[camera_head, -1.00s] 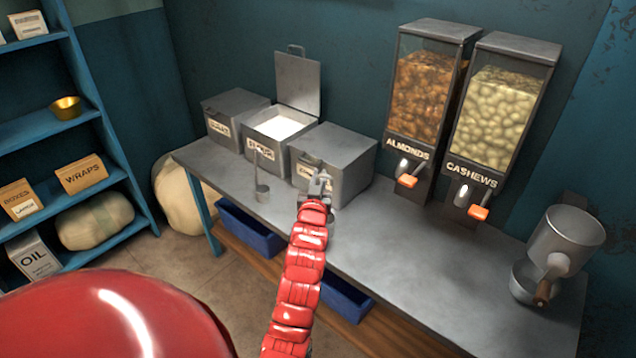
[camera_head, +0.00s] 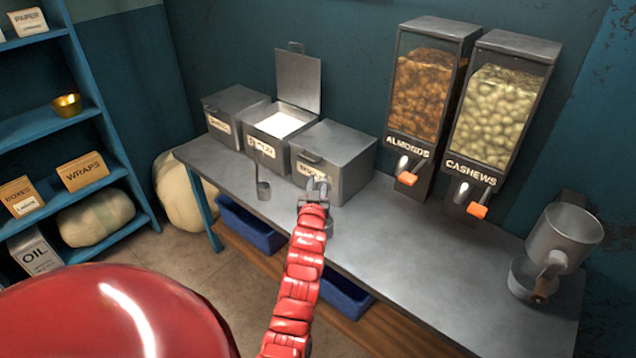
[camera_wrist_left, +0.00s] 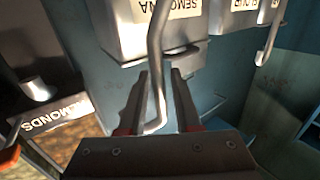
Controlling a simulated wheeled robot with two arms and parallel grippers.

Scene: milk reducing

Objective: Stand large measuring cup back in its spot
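My left gripper (camera_head: 317,186) is in front of the right-hand bin, marked semolina in the left wrist view. There its two fingers (camera_wrist_left: 162,75) stand apart on either side of a bent metal handle (camera_wrist_left: 158,85), with gaps showing between them and the rod. The handle runs from between the fingers up past their tips in front of the bin. The cup on this handle is out of the wrist view. In the head view it is mostly hidden by my arm. My right gripper is not in view.
A small ladle-like cup (camera_head: 263,190) hangs before the flour bin (camera_head: 262,148); its hooked handle (camera_wrist_left: 268,40) shows in the wrist view. The semolina bin (camera_head: 345,160) is closed. Nut dispensers (camera_head: 420,100) stand to the right. The counter (camera_head: 420,255) is clear in the middle.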

